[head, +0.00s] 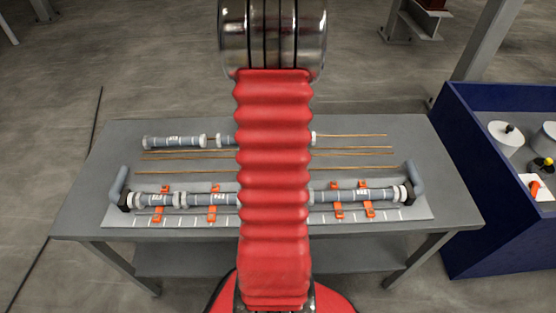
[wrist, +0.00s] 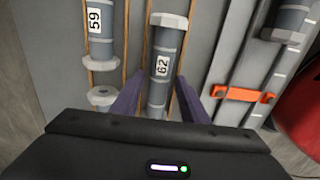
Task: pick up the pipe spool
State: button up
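In the wrist view, a grey pipe spool marked 62 (wrist: 167,45) with a pale flange at its far end lies between two thin brown rods. My gripper (wrist: 159,88) is open, its two dark purple fingers on either side of this spool, apparently with gaps. The spool's near end is hidden by the gripper body, and I cannot tell how far down the fingers reach. Another spool marked 59 (wrist: 100,48) lies to the left, with a further flange below it. In the head view my red arm hides my gripper and spool 62.
A grey table (head: 440,200) holds a back row with a grey spool (head: 185,142), and brown rods. At the front a plate carries a pipe line with orange clamps (head: 158,214) and upturned elbows at both ends. A blue bin (head: 482,205) with several parts stands right.

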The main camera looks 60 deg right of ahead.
grip_shut()
jog(key=shift+r, duration=0.1)
dwell(0.3)
notch_tip(320, 180, up, 10)
dwell(0.6)
dwell(0.4)
